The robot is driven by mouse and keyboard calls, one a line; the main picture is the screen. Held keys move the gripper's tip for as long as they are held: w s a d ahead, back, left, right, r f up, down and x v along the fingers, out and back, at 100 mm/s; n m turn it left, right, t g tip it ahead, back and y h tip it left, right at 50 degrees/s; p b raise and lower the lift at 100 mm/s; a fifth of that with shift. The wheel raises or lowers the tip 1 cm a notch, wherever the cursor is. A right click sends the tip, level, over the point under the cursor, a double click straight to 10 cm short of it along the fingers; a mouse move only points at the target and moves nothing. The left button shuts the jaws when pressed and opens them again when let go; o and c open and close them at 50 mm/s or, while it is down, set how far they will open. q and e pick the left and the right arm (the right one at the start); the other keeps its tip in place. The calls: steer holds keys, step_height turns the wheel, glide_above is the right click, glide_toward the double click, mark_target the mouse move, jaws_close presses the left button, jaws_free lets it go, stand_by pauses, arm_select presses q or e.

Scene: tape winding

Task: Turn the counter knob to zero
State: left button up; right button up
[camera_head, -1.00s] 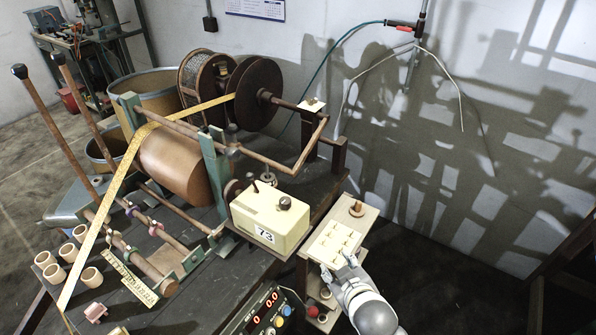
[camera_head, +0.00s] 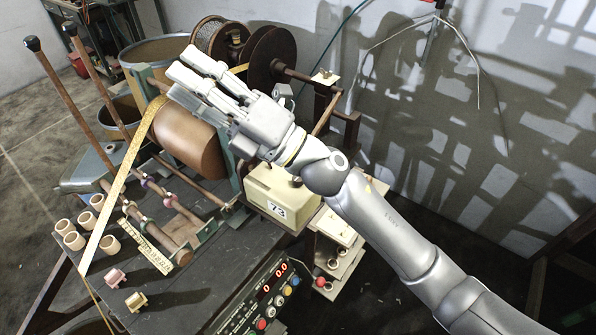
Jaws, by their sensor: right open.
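The cream counter box (camera_head: 272,205) with a plate reading "73" sits on the dark bench, right of the brown drum. The knob on its top is mostly hidden behind my right wrist and forearm. My right gripper (camera_head: 188,80) reaches in from the lower right, above the box, with its fingers out over the brown drum (camera_head: 188,140). It is open and holds nothing. A control box (camera_head: 262,300) with red digits and coloured buttons stands at the front of the bench. My left gripper is not in view.
A yellow measuring tape (camera_head: 125,185) runs slantwise over the left side. Two upright levers (camera_head: 68,85) stand at the left. Several tan cups (camera_head: 75,240) stand at the bench's left edge. A small shelf stand (camera_head: 335,255) is right of the bench.

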steer(key=s+a+f+n+g+h, duration=0.2)
steer(key=s+a+n+g, duration=0.35)
steer(key=n+g, duration=0.5)
step_height(320, 180, down, 10)
steer(key=n+g+h, duration=0.1)
steer(key=n+h, duration=0.6)
steer(key=h, duration=0.2)
steer(key=w+d+f+n+t+h, duration=0.1)
steer(key=w+d+f+t+h, duration=0.1)
steer(key=w+d+h, duration=0.6)
steer(key=w+d+f+n+t+h, duration=0.1)
steer(key=w+d+t+h, duration=0.25)
steer(key=d, duration=0.85)
steer(key=shift+m+g+h, duration=0.25)
steer(key=shift+g+h, duration=0.15)
steer(key=shift+h, duration=0.05)
steer(key=f+p, duration=0.1)
steer(key=f, duration=0.2)
steer(key=f+p, duration=0.2)
steer(key=f, duration=0.1)
steer(key=f+p, duration=0.1)
steer(key=f, duration=0.2)
steer(key=shift+w+a+f, duration=0.1)
steer(key=shift+a, duration=0.15)
steer(key=shift+f, duration=0.55)
